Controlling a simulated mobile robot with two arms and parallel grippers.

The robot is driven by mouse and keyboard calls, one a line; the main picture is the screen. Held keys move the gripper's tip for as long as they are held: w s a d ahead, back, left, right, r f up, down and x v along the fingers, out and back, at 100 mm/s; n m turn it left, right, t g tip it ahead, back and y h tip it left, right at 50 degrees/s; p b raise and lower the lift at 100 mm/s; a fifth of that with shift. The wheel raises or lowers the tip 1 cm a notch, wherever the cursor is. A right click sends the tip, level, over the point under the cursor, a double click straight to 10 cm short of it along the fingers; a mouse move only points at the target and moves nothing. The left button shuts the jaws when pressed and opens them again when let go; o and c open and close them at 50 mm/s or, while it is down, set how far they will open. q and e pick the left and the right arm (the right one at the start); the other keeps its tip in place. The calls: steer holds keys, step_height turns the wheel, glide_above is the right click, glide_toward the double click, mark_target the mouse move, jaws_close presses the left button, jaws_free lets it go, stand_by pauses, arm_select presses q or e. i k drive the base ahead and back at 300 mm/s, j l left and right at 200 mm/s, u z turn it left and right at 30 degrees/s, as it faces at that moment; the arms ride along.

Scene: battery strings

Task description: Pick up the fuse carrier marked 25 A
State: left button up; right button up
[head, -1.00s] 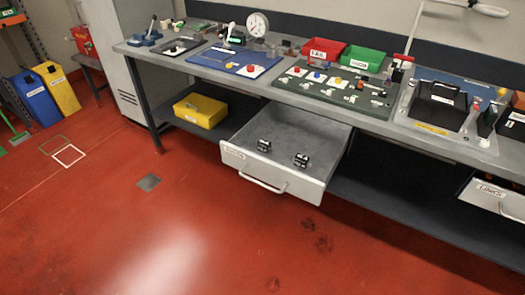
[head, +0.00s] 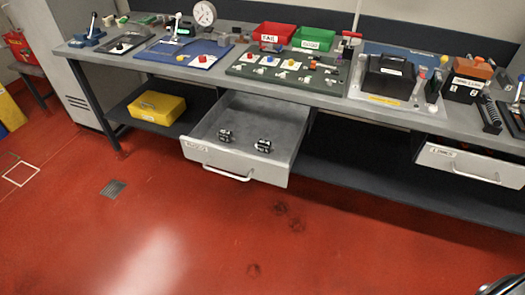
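Two small black blocks with light markings, which look like the fuse carriers, lie in the open grey drawer (head: 226,178) under the bench. One block (head: 225,136) is at the left of the drawer floor and the other block (head: 263,146) is to its right, apart from it. Their markings are too small to read, so I cannot tell which is 25 A.
The workbench (head: 330,98) carries a blue board (head: 187,52), a green board (head: 290,78), a red bin (head: 273,36) and a green bin (head: 312,38). A yellow box (head: 157,107) sits on the lower shelf. Another drawer (head: 470,164) is at right. The red floor in front is clear.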

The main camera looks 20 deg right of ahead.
mark_target(226, 136)
steer(key=i+j+z, duration=0.15)
steer(key=i+j, duration=0.15)
steer(key=i+j+z, duration=0.2)
steer(key=j, duration=0.2)
steer(key=i+j+z, duration=0.15)
steer(key=j, duration=0.3)
steer(key=i+j+z, duration=0.15)
steer(key=i+j, duration=0.15)
steer(key=j, duration=0.1)
